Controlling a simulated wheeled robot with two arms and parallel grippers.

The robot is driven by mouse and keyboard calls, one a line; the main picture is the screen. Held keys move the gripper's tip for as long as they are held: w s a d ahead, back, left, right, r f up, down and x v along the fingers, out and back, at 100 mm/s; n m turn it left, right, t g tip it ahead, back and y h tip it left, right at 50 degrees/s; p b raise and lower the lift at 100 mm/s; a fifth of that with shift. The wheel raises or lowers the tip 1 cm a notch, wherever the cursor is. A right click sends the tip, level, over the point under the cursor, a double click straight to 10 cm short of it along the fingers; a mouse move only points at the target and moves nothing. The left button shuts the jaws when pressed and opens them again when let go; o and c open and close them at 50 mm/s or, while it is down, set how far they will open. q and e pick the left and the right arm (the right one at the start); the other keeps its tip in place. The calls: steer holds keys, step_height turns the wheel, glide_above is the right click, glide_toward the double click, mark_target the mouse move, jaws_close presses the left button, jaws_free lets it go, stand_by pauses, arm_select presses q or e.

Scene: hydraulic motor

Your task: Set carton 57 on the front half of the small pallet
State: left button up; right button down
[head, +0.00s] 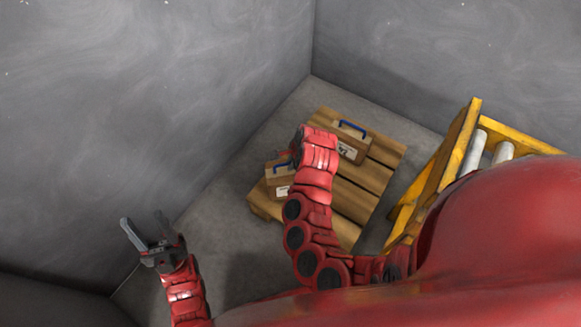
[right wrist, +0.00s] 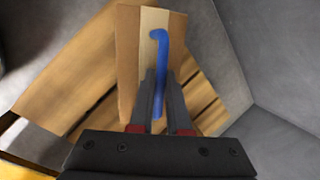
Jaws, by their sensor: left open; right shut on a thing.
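The small wooden pallet (head: 357,202) lies on the floor in the corner; its slats (right wrist: 75,65) also show in the right wrist view. A brown carton (head: 276,182) with a blue handle and a white label is at the pallet's left side; its number is too small to read. My right gripper (right wrist: 161,88) is shut on this carton's blue handle (right wrist: 160,50); in the head view my wrist mostly hides the grip. I cannot tell whether this carton touches the slats. My left gripper (head: 148,235) is open and empty, left of the pallet.
Another carton (head: 346,147) with a blue handle and a white label stands on the pallet's far part. A yellow roller conveyor (head: 449,165) stands right of the pallet. Grey walls (head: 220,80) close in behind and left. Bare slats show at the pallet's right and near side.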

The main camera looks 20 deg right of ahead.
mark_target(290, 175)
step_height(290, 175, down, 3)
steer(key=shift+f+b, duration=0.1)
steer(key=shift+b, duration=0.65)
steer(key=c, duration=0.9)
jaws_free()
